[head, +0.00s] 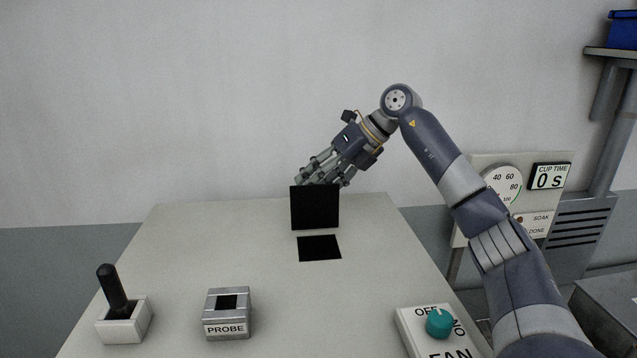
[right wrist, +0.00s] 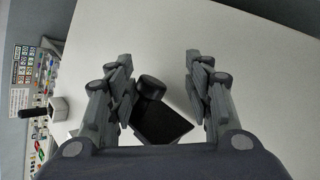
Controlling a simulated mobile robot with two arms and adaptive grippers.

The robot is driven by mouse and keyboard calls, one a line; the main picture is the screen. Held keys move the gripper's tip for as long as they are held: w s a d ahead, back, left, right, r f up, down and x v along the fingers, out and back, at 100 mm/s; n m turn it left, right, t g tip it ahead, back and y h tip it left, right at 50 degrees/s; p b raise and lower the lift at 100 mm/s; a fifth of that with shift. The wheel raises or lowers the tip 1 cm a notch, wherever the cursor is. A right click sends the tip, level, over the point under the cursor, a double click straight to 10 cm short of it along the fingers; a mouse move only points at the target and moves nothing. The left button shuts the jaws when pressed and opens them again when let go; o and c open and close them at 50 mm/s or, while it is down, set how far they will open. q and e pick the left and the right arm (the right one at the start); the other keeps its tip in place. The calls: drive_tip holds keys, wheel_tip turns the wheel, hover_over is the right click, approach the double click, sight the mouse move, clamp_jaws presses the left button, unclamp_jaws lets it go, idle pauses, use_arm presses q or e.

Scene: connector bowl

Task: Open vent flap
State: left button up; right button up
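The black square vent flap (head: 315,207) stands up from the light table top, just behind a dark square opening (head: 319,248). My right gripper (head: 322,180) reaches down behind the flap's top edge, and its fingertips are partly hidden by it. In the right wrist view, the right gripper (right wrist: 168,85) has its fingers spread wide apart. A dark rounded knob (right wrist: 151,87) and the black flap (right wrist: 162,122) show between them, closer to the left finger. I cannot tell whether that finger touches the knob. My left gripper is not in view.
A black-handled lever (head: 113,290) stands front left, beside a grey PROBE block (head: 228,315). A FAN box (head: 410,325) with a teal knob (head: 439,322) is front right. A gauge and timer panel (head: 515,215) stands behind my right arm. The table (head: 220,245) left of the flap is clear.

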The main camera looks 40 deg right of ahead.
drive_tip(key=shift+r, duration=0.1)
drive_tip(key=shift+s+d+r, duration=0.15)
drive_tip(key=shift+d+r, duration=0.05)
drive_tip(key=shift+r, duration=0.1)
drive_tip(key=v, duration=1.1)
drive_tip(key=shift+s, duration=0.15)
